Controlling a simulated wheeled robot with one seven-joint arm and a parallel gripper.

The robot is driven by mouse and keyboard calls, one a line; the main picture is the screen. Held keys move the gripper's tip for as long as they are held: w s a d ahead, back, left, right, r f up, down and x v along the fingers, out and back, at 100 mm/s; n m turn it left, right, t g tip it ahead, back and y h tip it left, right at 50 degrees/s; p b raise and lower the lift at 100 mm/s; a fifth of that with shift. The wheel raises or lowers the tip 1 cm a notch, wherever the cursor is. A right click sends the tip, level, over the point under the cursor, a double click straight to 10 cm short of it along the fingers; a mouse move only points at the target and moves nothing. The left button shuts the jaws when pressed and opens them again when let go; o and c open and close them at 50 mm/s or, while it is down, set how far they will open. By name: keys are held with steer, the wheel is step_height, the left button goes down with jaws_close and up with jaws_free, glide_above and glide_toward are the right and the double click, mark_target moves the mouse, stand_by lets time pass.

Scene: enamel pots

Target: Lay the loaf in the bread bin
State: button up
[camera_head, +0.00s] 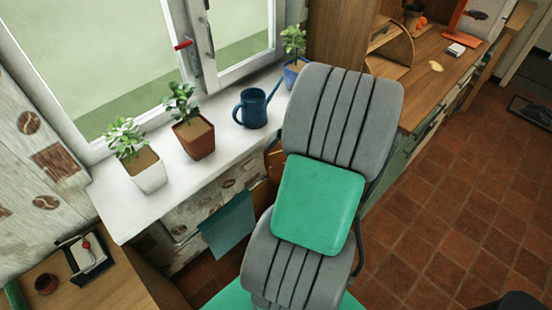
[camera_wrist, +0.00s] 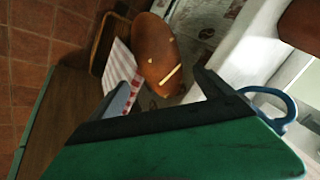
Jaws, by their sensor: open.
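The loaf (camera_wrist: 155,48) is brown and rounded, with pale score marks. It shows in the wrist view, beyond my fingers, and lies beside a red-and-white checked cloth (camera_wrist: 121,68). My gripper (camera_wrist: 163,84) is open, with a dark finger on each side and nothing held between them. The loaf appears apart from the fingers. I cannot see the loaf or the gripper's fingers in the head view, where my arm fills the middle. A wooden box with a curved side, likely the bread bin (camera_head: 399,48), stands on the worktop at the upper right.
A white windowsill (camera_head: 112,205) holds several potted plants and a blue watering can (camera_head: 253,108). The wooden worktop (camera_head: 430,60) carries an orange stand (camera_head: 457,26) and small items. A dark tray-like item (camera_head: 84,257) lies on a table at lower left. Tiled floor (camera_head: 440,220) is open at right.

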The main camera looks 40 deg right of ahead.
mark_target(279, 154)
steer(key=p+x, duration=0.1)
steer(key=x, duration=0.4)
steer(key=shift+w+a+f, duration=0.15)
steer(key=shift+w, duration=0.05)
steer(key=shift+c, duration=0.3)
steer(key=c, duration=1.8)
jaws_close()
